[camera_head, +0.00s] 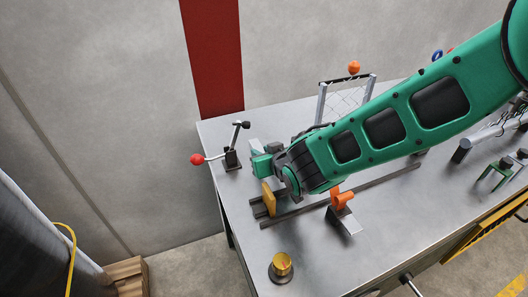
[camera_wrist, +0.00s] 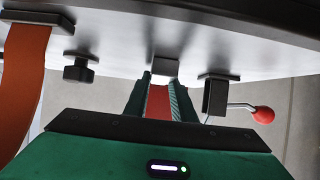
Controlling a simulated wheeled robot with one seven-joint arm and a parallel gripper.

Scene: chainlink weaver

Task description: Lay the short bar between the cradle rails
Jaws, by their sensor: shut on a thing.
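My gripper (camera_head: 262,160) reaches over the left end of the bench. In the head view a grey piece (camera_head: 254,145) shows just beyond the green fingers, probably the same bar. The cradle rails (camera_head: 385,182) are long dark bars on the bench, running up to the right below my arm. My arm hides part of them. Whether the bar touches anything is unclear.
A yellow upright plate (camera_head: 268,199) stands at the rails' left end. A lever with a red ball (camera_head: 197,159) is left of my gripper. A mesh frame (camera_head: 345,97) is behind my arm.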

